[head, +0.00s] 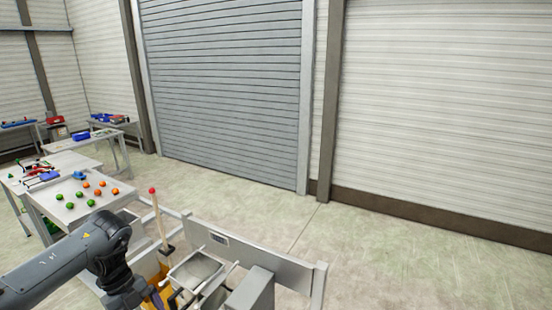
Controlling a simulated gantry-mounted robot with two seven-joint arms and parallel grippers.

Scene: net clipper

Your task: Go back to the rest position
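My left arm comes in from the lower left of the head view. Its end, with the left gripper (150,298), is at the bottom edge beside a grey metal frame (250,252). The fingers are too small and partly hidden, so I cannot tell whether they are open or shut. My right gripper is not in view.
A wooden stick (158,217) with a red tip stands by the frame, near a grey tray (195,270) and a yellow part (162,285). A table (45,203) at the left bears several green and orange balls. More tables stand behind. The floor to the right is clear up to the walls and roller door.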

